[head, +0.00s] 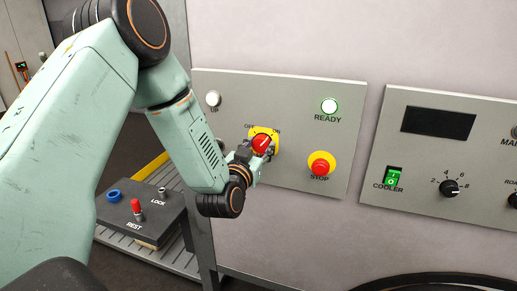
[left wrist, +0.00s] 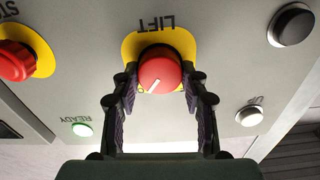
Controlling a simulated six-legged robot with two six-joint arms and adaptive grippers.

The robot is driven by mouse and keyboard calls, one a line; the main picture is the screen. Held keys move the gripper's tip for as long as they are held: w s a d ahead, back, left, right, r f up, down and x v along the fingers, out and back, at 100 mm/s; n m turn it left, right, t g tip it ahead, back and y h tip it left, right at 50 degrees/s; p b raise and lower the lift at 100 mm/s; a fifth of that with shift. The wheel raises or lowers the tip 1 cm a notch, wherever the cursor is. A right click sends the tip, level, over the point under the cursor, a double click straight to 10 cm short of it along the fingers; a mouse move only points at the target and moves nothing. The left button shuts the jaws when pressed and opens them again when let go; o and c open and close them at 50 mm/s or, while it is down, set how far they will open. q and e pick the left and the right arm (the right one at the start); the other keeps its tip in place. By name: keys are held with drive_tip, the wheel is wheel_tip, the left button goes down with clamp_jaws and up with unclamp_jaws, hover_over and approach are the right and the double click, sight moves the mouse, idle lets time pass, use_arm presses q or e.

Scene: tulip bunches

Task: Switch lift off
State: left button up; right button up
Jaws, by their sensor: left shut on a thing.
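The red lift knob (head: 261,142) sits on a yellow plate on the grey panel (head: 230,84), between the OFF and ON marks. In the left wrist view, which is upside down, the knob (left wrist: 160,70) shows below the word LIFT. Its white pointer line slants toward the ON side. My left gripper (head: 257,152) is at the knob, and in the left wrist view its two dark fingers (left wrist: 160,88) are closed on the knob's sides. My right gripper is in neither view.
The green READY lamp (head: 329,105) is lit. The red STOP button (head: 320,168) is right of the knob, and the white UP button (head: 212,98) is left. A COOLER panel (head: 425,165) is farther right. A REST/LOCK box (head: 165,218) stands lower left.

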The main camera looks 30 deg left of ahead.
use_arm(q)
drive_tip(key=shift+s+f+n+b, duration=0.1)
drive_tip(key=shift+f+n+b, duration=0.25)
drive_tip(key=shift+n, duration=0.45)
drive_tip(key=n+b, duration=0.1)
drive_tip(key=n, duration=0.1)
drive_tip(key=shift+n, duration=0.4)
drive_tip(key=n+b, duration=0.2)
drive_tip(key=n, duration=0.1)
drive_tip(key=shift+f+n, duration=0.1)
drive_tip(key=shift+n, duration=0.2)
drive_tip(key=n+b, duration=0.4)
drive_tip(key=n, duration=0.2)
drive_tip(key=shift+n+b, duration=0.7)
drive_tip(key=shift+n, duration=0.5)
drive_tip(key=o, duration=1.1)
drive_tip(key=shift+d+r, duration=0.15)
drive_tip(key=shift+r, duration=0.1)
drive_tip(key=shift+o, duration=0.2)
